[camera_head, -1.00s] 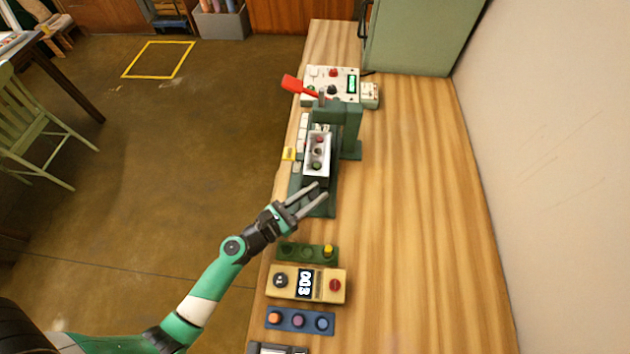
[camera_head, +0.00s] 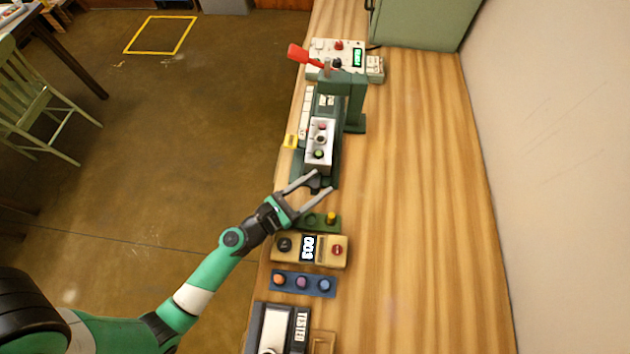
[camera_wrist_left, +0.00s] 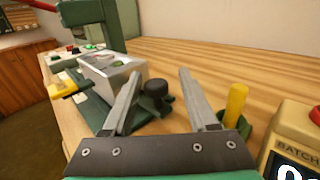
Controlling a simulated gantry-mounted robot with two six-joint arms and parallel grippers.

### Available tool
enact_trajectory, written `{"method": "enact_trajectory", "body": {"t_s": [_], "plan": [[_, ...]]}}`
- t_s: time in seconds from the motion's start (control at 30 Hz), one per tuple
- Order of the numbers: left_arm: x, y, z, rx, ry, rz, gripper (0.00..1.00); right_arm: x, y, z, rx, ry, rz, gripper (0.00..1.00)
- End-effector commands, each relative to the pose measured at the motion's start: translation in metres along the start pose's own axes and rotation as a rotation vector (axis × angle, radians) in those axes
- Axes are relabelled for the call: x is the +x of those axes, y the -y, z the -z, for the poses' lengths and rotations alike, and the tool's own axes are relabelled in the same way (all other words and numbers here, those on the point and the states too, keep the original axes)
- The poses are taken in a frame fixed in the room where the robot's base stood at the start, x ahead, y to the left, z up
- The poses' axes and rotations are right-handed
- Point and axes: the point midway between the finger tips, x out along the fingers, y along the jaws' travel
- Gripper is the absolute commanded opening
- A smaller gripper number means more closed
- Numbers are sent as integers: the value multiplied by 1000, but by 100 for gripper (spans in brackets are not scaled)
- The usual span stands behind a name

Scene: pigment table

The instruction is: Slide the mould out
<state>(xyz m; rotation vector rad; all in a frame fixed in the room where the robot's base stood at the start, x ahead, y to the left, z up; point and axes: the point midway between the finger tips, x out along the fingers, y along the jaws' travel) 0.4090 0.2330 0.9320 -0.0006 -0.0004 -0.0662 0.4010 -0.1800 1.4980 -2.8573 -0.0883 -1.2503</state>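The mould (camera_head: 327,150) is a pale open tray with several small coloured pieces in it. It sits on the green press (camera_head: 355,110), in front of the upright, with a dark green stretch showing between them. It also shows in the left wrist view (camera_wrist_left: 128,76), beyond my left fingers. A black knob (camera_wrist_left: 155,98) stands at the near end of the press. My left gripper (camera_head: 318,182) is open, its fingers spread either side of the knob; in the left wrist view (camera_wrist_left: 160,82) nothing is clamped. My right gripper is not in view.
A green holder with a yellow peg (camera_head: 331,218), a cream counter box (camera_head: 325,252) and a blue tray (camera_head: 303,284) stand nearer. A red lever (camera_head: 299,54) and cream control box (camera_head: 323,44) are beyond. The table's right side (camera_head: 425,200) is clear.

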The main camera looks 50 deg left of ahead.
Motion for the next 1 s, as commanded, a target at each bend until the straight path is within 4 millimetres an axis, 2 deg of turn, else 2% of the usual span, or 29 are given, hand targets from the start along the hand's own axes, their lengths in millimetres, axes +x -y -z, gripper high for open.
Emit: {"method": "enact_trajectory", "body": {"t_s": [0.4,0.53,0.67,0.9,1.0], "plan": [[0,-1,1,0,-1,-3,63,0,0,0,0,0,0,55],[-8,-2,2,0,-3,-5,63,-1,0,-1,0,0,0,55],[-32,-1,2,-2,-4,-6,63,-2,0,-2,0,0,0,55],[-93,-2,1,-2,-3,-12,63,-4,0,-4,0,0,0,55],[-104,-3,0,-1,-3,-9,63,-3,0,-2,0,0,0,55]]}}
